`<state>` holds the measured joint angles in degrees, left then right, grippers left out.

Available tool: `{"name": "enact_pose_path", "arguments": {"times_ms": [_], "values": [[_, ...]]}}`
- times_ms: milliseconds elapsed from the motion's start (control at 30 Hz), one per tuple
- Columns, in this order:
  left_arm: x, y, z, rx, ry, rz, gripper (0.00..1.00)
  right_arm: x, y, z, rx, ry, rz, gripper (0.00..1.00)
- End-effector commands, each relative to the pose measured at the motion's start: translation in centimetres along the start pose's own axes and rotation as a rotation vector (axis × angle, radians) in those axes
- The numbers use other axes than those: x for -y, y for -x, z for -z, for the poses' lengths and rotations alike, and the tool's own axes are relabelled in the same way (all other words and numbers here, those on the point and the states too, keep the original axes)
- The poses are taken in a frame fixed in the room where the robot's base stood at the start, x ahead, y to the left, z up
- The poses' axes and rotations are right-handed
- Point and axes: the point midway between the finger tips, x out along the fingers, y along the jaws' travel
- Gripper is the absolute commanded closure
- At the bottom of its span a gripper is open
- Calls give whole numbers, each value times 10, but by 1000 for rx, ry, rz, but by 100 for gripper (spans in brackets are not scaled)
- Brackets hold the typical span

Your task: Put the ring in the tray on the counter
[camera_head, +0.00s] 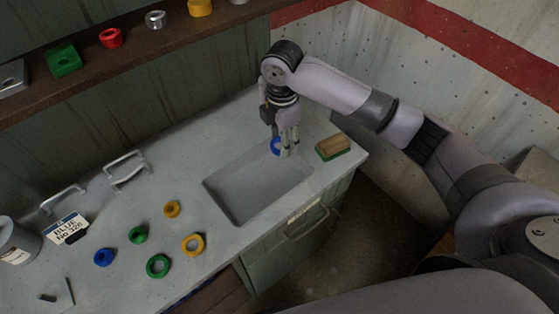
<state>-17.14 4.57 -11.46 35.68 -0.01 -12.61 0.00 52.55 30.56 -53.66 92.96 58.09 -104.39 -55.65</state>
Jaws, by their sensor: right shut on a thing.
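My right gripper (287,142) comes in from the right, points down and is shut on a blue ring (275,146). It holds the ring at the far right end of the grey rectangular tray (248,188) on the counter (120,190). Whether the ring touches the tray cannot be told; the fingers hide part of it. The tray looks empty otherwise. A card (67,228) reading "BLUE NO 320" is at the counter's left. My left gripper is not in view.
Several loose rings lie left of the tray, among them a blue one (104,257) and a yellow one (193,245). A brush (333,147) lies right of the tray. A grey can (18,242) stands far left. A shelf (135,50) with rings and blocks runs above.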

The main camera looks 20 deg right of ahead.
Motion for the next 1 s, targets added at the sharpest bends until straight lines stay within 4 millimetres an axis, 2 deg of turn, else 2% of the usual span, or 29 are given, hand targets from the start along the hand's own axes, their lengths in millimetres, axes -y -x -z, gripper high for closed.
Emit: {"name": "enact_pose_path", "arguments": {"times_ms": [133, 367, 600, 700, 1000], "values": [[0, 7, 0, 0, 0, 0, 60, 1, -33, 0, 0, -1, 3, 84], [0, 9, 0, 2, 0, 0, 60, 0, -57, 1, 0, 1, 0, 84], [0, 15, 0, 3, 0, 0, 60, 0, -90, 0, 0, 0, 1, 84], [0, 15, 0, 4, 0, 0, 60, 0, -96, 0, 0, 1, 0, 84], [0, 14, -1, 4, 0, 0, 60, 0, -98, 0, 0, 0, -1, 84]]}}
